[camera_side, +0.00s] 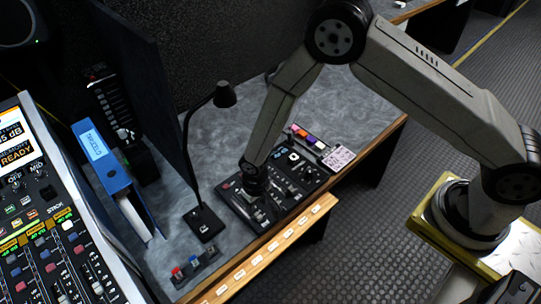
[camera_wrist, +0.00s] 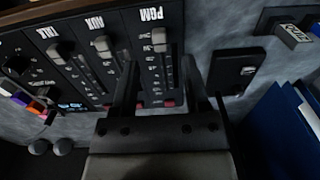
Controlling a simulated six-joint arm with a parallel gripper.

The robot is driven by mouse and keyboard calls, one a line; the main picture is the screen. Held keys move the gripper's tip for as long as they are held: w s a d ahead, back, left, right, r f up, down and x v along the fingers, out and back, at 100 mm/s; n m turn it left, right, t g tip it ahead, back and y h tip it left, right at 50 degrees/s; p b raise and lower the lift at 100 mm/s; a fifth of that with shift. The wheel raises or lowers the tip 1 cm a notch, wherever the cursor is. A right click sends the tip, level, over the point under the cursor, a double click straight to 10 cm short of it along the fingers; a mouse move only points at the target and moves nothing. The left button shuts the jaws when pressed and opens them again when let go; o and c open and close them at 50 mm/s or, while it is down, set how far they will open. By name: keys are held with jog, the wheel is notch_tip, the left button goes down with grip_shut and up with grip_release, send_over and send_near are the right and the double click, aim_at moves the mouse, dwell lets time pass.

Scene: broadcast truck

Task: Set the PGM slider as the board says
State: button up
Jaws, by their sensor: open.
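The slider panel (camera_side: 292,180) is a black unit on the grey desk. In the wrist view, the PGM slider (camera_wrist: 160,39) has a grey cap near the PGM label end of its slot, with a red mark at the opposite end. The AUX slider (camera_wrist: 101,43) and TALK slider (camera_wrist: 55,54) lie to its left, with caps also toward their labels. My gripper (camera_side: 252,192) is over the left part of the panel. In the wrist view my gripper (camera_wrist: 160,66) is open, its fingers on either side of the PGM strip, with nothing held. Contact with the cap cannot be told.
A blue binder (camera_side: 100,155) and a mixing console (camera_side: 65,245) are farther left. A pale card (camera_side: 338,157), too small to read, lies right of the panel. Labels line the wooden front edge (camera_side: 265,252).

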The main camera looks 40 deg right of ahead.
aim_at(258, 215)
jog(key=shift+f, duration=2.1)
grip_shut()
